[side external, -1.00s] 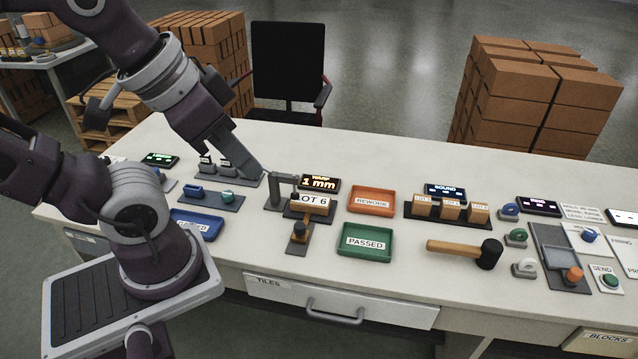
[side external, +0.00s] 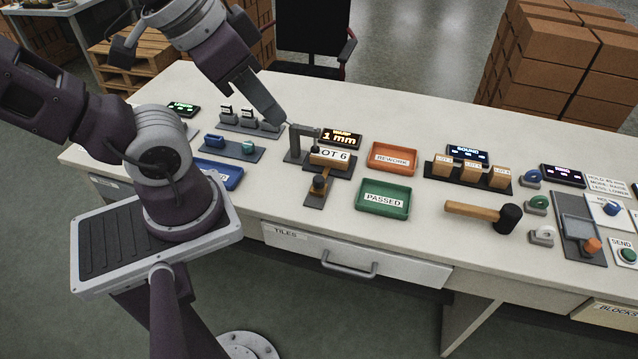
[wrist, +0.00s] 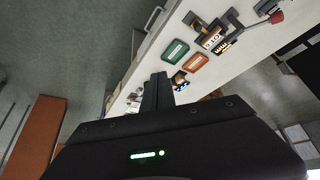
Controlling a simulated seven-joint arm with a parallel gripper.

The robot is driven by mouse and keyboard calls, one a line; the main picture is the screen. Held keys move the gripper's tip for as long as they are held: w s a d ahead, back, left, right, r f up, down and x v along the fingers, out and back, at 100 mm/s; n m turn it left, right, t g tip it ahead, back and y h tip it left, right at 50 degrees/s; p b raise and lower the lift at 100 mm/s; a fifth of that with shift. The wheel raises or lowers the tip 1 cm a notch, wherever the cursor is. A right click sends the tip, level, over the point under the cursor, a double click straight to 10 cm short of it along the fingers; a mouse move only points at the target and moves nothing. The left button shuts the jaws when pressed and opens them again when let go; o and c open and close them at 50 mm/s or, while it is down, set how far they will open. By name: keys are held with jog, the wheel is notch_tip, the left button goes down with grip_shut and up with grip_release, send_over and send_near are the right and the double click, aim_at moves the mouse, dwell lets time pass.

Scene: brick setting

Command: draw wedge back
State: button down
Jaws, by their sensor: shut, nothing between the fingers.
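The wedge appears to be the brown slide with a dark knob (side external: 319,185), lying in a short grey track at the front of the warp gauge. Behind it, a block labelled LOT 6 (side external: 329,158) sits in the gauge, beside a grey bracket (side external: 295,143). Whether the wedge touches the block I cannot tell. My gripper (side external: 281,120) is shut and empty, above the table just behind and left of the bracket, apart from the wedge. Its shut fingers also show in the wrist view (wrist: 157,90). The LOT 6 block shows there too (wrist: 211,41).
The warp display (side external: 341,138) reads 1 mm. An orange REWORK tray (side external: 374,169) and a green PASSED tray (side external: 365,203) stand right of the gauge. A mallet (side external: 484,213) lies farther right. Left are a blue tray (side external: 236,184) and small grey fixtures (side external: 247,122).

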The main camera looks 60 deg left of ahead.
jog(key=c, duration=2.2)
grip_release()
jog(key=c, duration=1.8)
grip_release()
jog(key=shift+w+a, duration=0.1)
jog(key=shift+w, duration=0.1)
jog(key=o, duration=0.7)
jog(key=w+a+f+g+y, duration=0.1)
jog(key=w+a+f, duration=0.1)
jog(key=w, duration=0.4)
jog(key=shift+a+m+g+y, duration=0.3)
jog(key=shift+a+m+g, duration=0.1)
jog(key=shift+a, duration=0.5)
jog(key=m+g, duration=0.4)
jog(key=m, duration=0.1)
send_over(320, 178)
notch_tip(320, 178, down, 21)
jog(key=shift+h, duration=0.8)
notch_tip(320, 178, down, 12)
jog(key=shift+c, duration=0.4)
grip_shut()
